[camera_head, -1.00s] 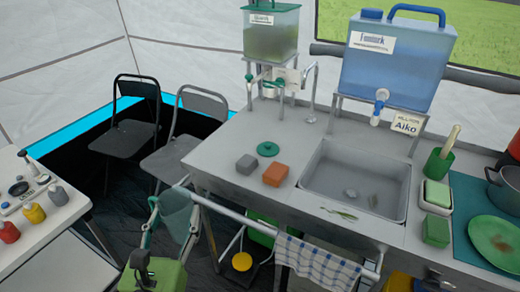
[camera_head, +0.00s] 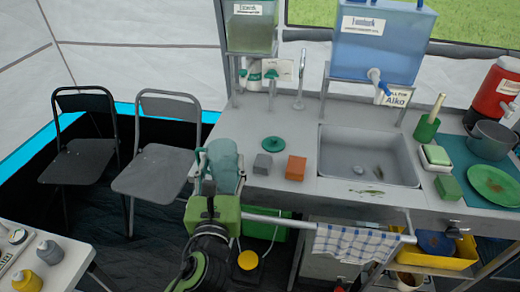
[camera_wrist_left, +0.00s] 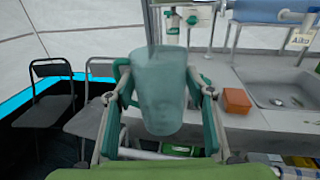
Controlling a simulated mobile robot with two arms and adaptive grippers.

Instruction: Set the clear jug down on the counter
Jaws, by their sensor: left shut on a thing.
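The clear jug (camera_head: 223,160) is a bluish see-through vessel at the left end of the counter (camera_head: 262,120). My left gripper (camera_head: 219,170) is shut on it; the green wrist shows below. In the left wrist view the jug (camera_wrist_left: 162,95) stands upright between the two fingers (camera_wrist_left: 160,105), its handle to the left. The jug appears beyond the counter's left front corner, with the rail end close below. I cannot tell whether it touches the counter. My right gripper is not in view.
A towel (camera_head: 355,243) hangs on the front rail (camera_head: 280,220). The counter's back left is clear.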

